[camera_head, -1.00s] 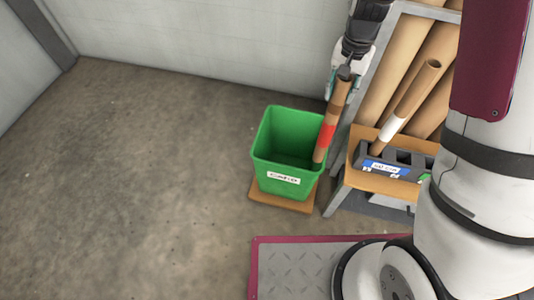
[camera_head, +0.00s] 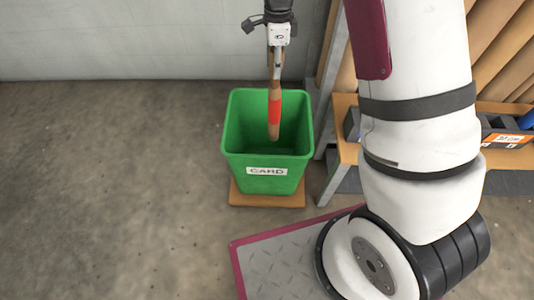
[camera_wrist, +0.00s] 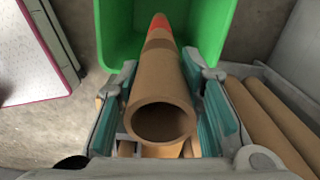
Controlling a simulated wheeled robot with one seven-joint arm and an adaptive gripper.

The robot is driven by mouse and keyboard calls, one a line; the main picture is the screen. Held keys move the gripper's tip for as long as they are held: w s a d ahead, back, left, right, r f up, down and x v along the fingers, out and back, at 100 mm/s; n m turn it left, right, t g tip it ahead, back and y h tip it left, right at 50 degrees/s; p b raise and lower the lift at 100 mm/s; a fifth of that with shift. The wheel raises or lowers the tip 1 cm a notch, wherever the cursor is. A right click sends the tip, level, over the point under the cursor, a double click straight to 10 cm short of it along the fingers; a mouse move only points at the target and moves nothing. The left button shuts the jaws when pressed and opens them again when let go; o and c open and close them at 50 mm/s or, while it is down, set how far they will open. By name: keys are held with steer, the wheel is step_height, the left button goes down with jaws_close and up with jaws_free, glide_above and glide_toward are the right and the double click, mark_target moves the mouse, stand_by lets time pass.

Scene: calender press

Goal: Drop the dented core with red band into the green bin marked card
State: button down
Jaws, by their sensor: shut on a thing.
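The brown core with a red band (camera_head: 274,112) hangs nearly upright in my gripper (camera_head: 276,62), its lower end over the opening of the green bin. The green bin (camera_head: 268,186) carries a white label reading CARD and stands on a wooden base. In the wrist view my gripper (camera_wrist: 165,112) is shut on the core (camera_wrist: 160,75), with a finger on each side. The core's open top end faces the camera and its red part points toward the green bin (camera_wrist: 122,50). I cannot make out a dent.
A wooden stand (camera_head: 345,165) with a dark rack (camera_head: 500,138) is right of the bin. Long brown tubes (camera_head: 505,55) lean behind it. A wall (camera_head: 150,40) is at the back. The floor (camera_head: 110,180) left of the bin is clear.

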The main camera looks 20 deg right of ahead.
mark_target(275, 86)
steer(key=shift+m, duration=0.7)
steer(key=f+b, duration=0.2)
steer(key=f, duration=0.1)
steer(key=f+b, duration=0.2)
steer(key=f, duration=0.1)
steer(key=f+b, duration=0.3)
steer(key=shift+w+f, duration=0.15)
steer(key=shift+w, duration=0.15)
steer(key=c, duration=1)
jaws_free()
step_height(275, 86, up, 12)
